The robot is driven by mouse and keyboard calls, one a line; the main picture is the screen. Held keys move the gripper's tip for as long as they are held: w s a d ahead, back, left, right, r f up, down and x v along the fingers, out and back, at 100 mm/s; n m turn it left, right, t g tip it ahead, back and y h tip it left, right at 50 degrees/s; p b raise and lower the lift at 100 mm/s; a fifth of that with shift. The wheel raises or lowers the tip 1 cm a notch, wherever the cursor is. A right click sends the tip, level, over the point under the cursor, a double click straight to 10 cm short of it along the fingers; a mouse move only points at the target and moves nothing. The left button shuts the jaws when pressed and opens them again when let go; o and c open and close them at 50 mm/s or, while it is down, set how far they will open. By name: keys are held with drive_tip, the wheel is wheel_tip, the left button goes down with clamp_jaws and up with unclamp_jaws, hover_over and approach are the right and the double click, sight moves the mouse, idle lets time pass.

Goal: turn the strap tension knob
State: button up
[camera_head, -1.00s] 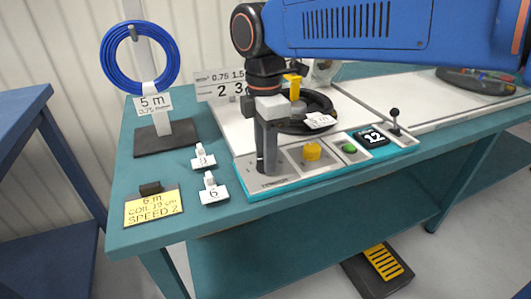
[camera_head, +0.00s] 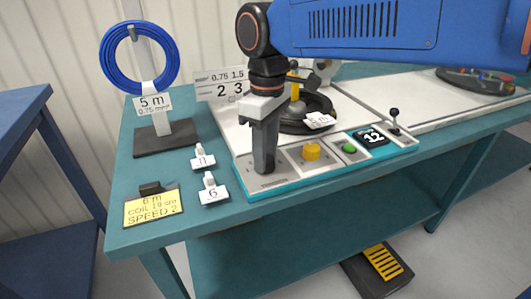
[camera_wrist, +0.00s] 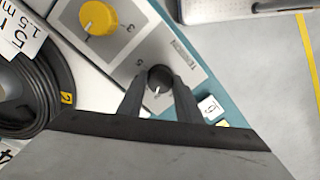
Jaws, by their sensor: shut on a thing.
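The strap tension knob (camera_wrist: 159,79) is a small black knob with a white pointer line, on a grey panel lettered "TENSION" in the wrist view. My gripper (camera_wrist: 160,90) has its two dark fingers on either side of the knob and is shut on it. In the head view my gripper (camera_head: 263,165) points straight down onto the left end of the control panel (camera_head: 270,183), and its fingers hide the knob there. The pointer line shows towards the lower left of the knob in the wrist view.
A yellow knob (camera_head: 311,151), a green button (camera_head: 349,147), a display reading 12 (camera_head: 371,137) and a black lever (camera_head: 395,121) sit to the right. A black cable coil (camera_head: 309,108) lies behind. A blue coil stand (camera_head: 165,137), small number cards and a yellow note (camera_head: 153,208) are left.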

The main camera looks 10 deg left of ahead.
sight(269, 157)
drive_tip(key=m, duration=0.4)
drive_tip(key=shift+m, duration=0.4)
idle(0.4)
drive_tip(key=o, duration=1)
drive_tip(key=shift+o, duration=0.2)
wheel_tip(269, 157, up, 17)
drive_tip(key=shift+w+d+r, duration=0.2)
drive_tip(key=shift+w+d, duration=0.05)
